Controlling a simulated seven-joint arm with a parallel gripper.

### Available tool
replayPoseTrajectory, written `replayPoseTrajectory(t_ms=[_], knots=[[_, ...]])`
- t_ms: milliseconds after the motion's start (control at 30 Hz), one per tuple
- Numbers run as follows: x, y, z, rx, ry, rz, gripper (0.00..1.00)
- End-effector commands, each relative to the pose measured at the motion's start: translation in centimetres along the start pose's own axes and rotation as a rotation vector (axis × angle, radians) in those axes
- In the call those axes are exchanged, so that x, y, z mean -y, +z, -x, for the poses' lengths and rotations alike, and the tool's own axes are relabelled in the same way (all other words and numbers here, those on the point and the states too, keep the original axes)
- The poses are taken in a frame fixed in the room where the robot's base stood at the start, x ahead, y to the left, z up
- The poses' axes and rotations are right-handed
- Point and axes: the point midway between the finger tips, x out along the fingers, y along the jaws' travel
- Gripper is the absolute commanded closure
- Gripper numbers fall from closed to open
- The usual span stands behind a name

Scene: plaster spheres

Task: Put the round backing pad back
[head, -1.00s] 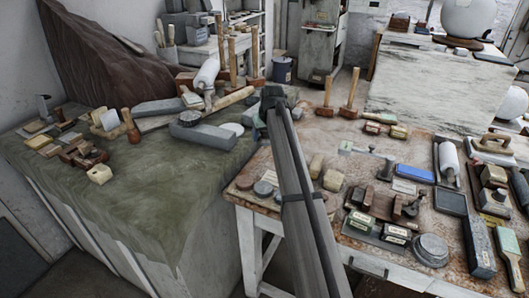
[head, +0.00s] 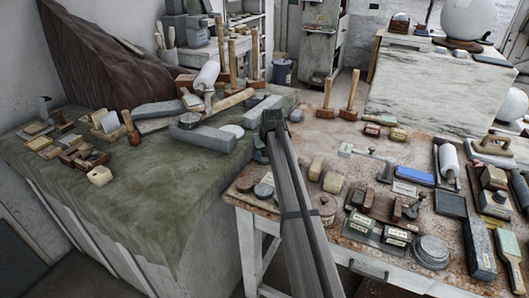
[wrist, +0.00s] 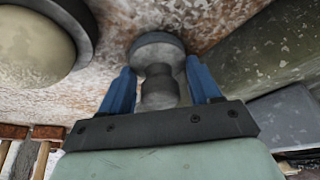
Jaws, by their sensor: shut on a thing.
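In the wrist view, my gripper (wrist: 161,88) has its two blue fingers on either side of a grey knobbed piece (wrist: 160,92). It is shut on this piece, which has a round, paler grey disc (wrist: 157,48) at its far end and looks like the round backing pad. Behind it is the stained table top; I cannot tell whether the disc touches it. In the head view, my gripper (head: 261,156) is low at the table's left edge beside the green bench, mostly hidden by my arm. The held piece is not visible there.
A pale round thing with a dark rim (wrist: 38,45) is close left in the wrist view. The green-topped bench (head: 165,205) has clear room in front.

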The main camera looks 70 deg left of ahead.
Motion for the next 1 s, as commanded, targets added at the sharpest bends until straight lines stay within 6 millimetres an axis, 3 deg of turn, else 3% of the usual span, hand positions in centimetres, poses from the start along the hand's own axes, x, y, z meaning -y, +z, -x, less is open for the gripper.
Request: replayPoseTrajectory(t_ms=[33,67,300,667,1000], knots=[[0.0,0.1,-0.1,0.0,0.0,0.0,0.72],[0.0,0.0,-0.1,0.0,0.0,0.0,0.35],[0.0,0.0,-0.1,0.0,0.0,0.0,0.12],[0.0,-0.1,0.6,-0.001,0.0,0.0,0.12],[0.0,0.0,6.2,-0.002,0.0,0.0,0.12]])
